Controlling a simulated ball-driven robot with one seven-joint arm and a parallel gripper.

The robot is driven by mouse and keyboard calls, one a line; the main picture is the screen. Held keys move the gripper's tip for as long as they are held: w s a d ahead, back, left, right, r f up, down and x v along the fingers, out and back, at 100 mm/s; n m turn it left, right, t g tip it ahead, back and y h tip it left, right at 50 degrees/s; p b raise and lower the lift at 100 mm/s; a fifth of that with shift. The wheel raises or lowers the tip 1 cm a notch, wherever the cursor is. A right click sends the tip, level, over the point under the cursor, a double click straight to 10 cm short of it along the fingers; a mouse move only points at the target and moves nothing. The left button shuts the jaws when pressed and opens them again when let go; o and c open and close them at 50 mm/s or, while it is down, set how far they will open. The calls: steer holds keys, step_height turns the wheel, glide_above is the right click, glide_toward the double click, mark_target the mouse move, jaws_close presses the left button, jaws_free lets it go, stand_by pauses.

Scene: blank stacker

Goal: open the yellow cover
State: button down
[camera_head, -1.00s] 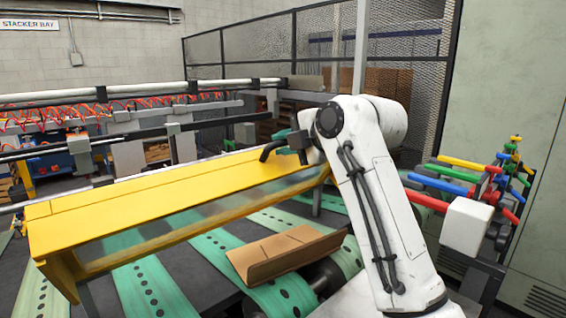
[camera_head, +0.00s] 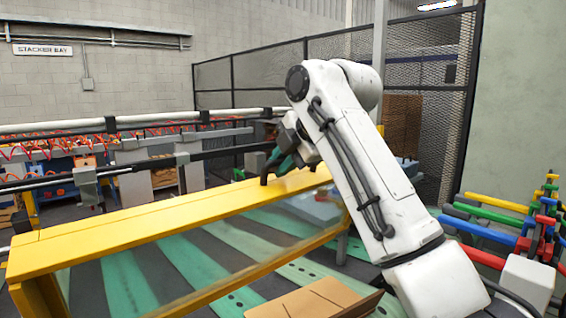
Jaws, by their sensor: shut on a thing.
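The yellow cover (camera_head: 130,227) is a long bar with a flat yellow top and a clear front panel (camera_head: 215,250) in a yellow frame. It runs from the lower left to the middle, over the green belts. My gripper (camera_head: 270,172) is at the far right end of its top, partly hidden behind my white arm. Its dark fingers point down and are shut at the cover's top edge. What lies between the fingers is too small to make out, and I cannot tell how far the cover is tilted.
A brown cardboard piece (camera_head: 318,300) lies in front below the cover. A rack of coloured bars (camera_head: 500,222) stands at the right. A mesh fence (camera_head: 240,85) is behind, with a machine with orange hoses (camera_head: 70,155) at the back left.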

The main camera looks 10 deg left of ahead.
steer(key=shift+f, duration=0.2)
steer(key=c, duration=1.2)
jaws_free()
steer(key=b+v, duration=0.3)
steer(key=v, duration=0.8)
steer(key=shift+w, duration=0.1)
